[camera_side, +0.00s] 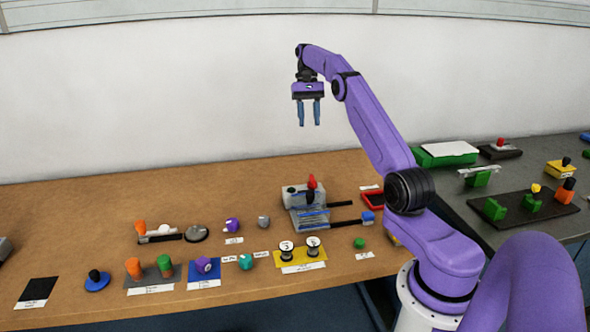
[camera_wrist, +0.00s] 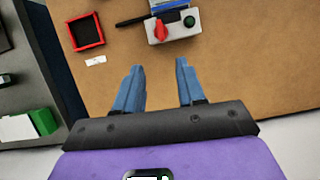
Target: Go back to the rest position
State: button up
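My gripper (camera_side: 309,113) hangs high above the back of the brown table (camera_side: 90,215) in the side view, fingers pointing down. Its two blue fingers stand apart with nothing between them. In the wrist view, my gripper (camera_wrist: 158,85) also shows a clear gap between the fingers, with bare table beyond. It touches nothing.
A grey device with a red handle (camera_side: 312,183) stands on the table below; it also shows in the wrist view (camera_wrist: 175,22). A red square tray (camera_wrist: 86,32) is near it. Spools on a yellow mat (camera_side: 301,262) and several small parts sit in front. A grey table (camera_side: 465,218) is at right.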

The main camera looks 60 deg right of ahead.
jog(key=w+a+r+n+h, duration=0.2)
jog(key=a+n, duration=0.5)
jog(key=a, duration=1.7)
jog(key=s+a+n+t+h, duration=0.1)
jog(key=s+a+n, duration=0.4)
jog(key=s+a, duration=0.6)
jog(key=s+a+f+n, duration=0.1)
jog(key=s+f+n, duration=0.1)
jog(key=s, duration=0.5)
jog(key=s+a+f+n+t, duration=0.1)
jog(key=s+n, duration=0.3)
jog(key=s, duration=0.4)
jog(key=s+a+f+n+t, duration=0.1)
jog(key=s+n, duration=0.3)
jog(key=s, duration=0.4)
jog(key=shift+s+a+f, duration=0.15)
jog(key=shift+f, duration=0.75)
